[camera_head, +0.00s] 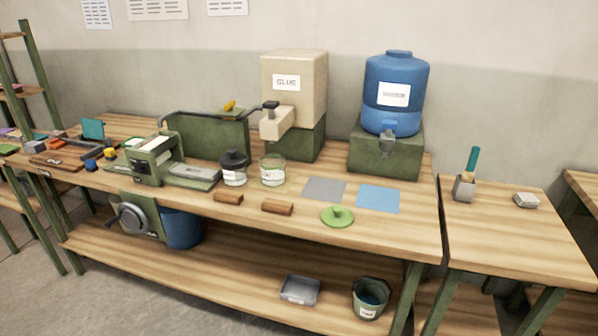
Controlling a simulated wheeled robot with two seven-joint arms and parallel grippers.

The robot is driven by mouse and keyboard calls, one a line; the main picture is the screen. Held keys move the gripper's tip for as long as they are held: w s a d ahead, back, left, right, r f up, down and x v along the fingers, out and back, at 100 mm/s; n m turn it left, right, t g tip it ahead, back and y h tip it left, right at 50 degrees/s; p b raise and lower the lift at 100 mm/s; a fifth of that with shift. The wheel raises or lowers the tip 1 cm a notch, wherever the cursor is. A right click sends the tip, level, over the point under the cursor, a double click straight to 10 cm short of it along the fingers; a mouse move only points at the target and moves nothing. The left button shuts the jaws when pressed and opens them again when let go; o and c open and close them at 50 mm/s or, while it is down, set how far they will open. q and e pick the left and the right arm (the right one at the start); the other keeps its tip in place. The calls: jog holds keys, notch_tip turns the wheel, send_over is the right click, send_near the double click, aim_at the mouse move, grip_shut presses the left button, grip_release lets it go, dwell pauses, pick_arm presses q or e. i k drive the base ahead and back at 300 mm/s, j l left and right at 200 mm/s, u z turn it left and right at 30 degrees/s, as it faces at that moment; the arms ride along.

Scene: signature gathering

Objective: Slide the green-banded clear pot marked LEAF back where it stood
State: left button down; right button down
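A clear pot (272,171) with a pale label and a greenish tint stands upright and open-topped on the workbench, in front of and below the spout of the beige dispenser (293,85). Its label is too small to read. A second clear pot (234,176) with a dark lid stands close to its left, also labelled. A flat green lid with a knob (337,216) lies near the bench's front edge. A grey square (324,188) and a blue square (378,199) lie flat to the right of the pots. Neither gripper shows.
Two wooden blocks (277,207) lie along the front edge before the pots. A green press (155,160) stands to the left. A blue tank (396,85) on a green base stands behind the blue square. The bench right of that square is bare.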

aim_at(273, 170)
jog(key=i+l+z, duration=0.2)
jog(key=l, duration=0.25)
jog(key=i+l+z, duration=0.2)
jog(key=l, duration=0.2)
jog(key=i+l+z, duration=0.2)
jog(key=i+l, duration=0.05)
jog(key=l, duration=0.15)
